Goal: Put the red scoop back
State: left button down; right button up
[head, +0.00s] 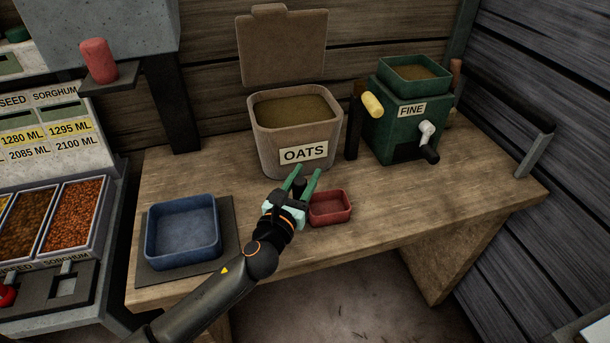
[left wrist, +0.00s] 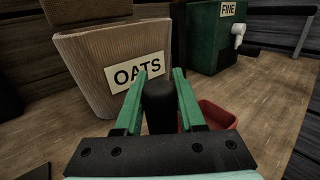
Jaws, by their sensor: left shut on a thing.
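The red scoop (head: 330,208) is a small open tray in front of the oats bin, low over or on the table; I cannot tell whether it touches. My left gripper (head: 306,172) is just left of its tray, fingers towards the bin. In the left wrist view, the green fingers (left wrist: 160,78) are shut on a dark handle (left wrist: 159,105), apparently the scoop's, and the red tray (left wrist: 218,115) shows to their right, partly hidden. The tan bin (head: 290,140) labelled OATS stands open with grain inside. My right gripper is not in view.
A blue tray (head: 182,232) sits on a dark plate at the left of the table. A green grinder (head: 395,135) marked FINE stands right of the bin. Grain compartments (head: 75,215) are at far left.

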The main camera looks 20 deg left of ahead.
aim_at(302, 192)
pick_arm(q)
jog(key=shift+f, duration=0.1)
jog(key=c, duration=0.8)
grip_release()
jog(key=shift+o, duration=0.2)
jog(key=shift+a, duration=0.2)
jog(key=shift+s, duration=0.1)
jog(key=shift+s+d+p, duration=0.2)
jog(key=shift+s+d, duration=0.05)
jog(key=shift+s, duration=1.35)
jog(key=shift+s+d+p, duration=0.2)
jog(key=shift+s, duration=1.35)
jog(key=shift+s, duration=0.25)
jog(key=o, duration=0.6)
jog(key=shift+f, duration=0.1)
